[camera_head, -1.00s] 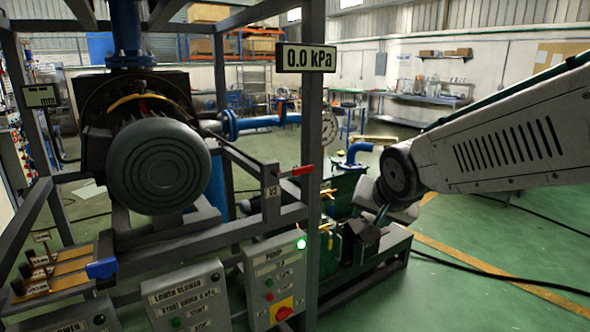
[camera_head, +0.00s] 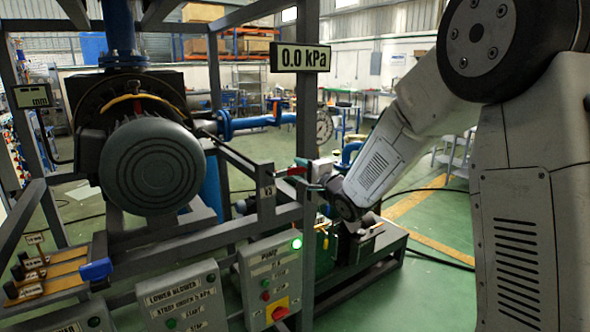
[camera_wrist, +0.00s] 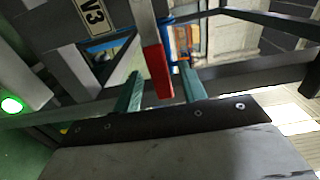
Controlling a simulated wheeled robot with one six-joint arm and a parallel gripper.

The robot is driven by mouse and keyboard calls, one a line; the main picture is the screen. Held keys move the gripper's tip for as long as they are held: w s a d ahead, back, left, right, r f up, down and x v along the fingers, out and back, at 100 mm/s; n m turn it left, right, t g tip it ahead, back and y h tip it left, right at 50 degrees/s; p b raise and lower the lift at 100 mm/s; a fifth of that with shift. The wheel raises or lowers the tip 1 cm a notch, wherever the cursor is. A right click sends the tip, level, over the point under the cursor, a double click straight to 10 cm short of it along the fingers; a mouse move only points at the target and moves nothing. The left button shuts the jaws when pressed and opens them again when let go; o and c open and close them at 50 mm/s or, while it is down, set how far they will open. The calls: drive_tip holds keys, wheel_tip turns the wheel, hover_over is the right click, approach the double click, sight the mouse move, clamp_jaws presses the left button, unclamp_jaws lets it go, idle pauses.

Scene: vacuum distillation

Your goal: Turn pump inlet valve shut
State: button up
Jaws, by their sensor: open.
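The valve handle with a red grip (camera_head: 296,171) sits on the frame beside the V3 label (camera_head: 268,191). In the wrist view the red grip (camera_wrist: 158,72) lies between the two green fingers of my gripper (camera_wrist: 161,76), with a gap visible on each side. The grey lever continues upward from it, and the V3 label (camera_wrist: 95,14) is at the upper left. In the head view my gripper (camera_head: 308,173) is at the handle's right end, open. The view does not clearly show whether a finger touches the handle.
A grey frame post (camera_head: 308,110) stands close to my gripper and carries the 0.0 kPa display (camera_head: 300,57). The pump control box (camera_head: 270,281) with a lit green lamp is below. The large motor (camera_head: 153,167) is at left. Open green floor lies at right.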

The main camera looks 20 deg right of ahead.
sight(300, 170)
drive_tip(key=shift+x, duration=1.75)
drive_tip(key=shift+c, duration=0.3)
clamp_jaws()
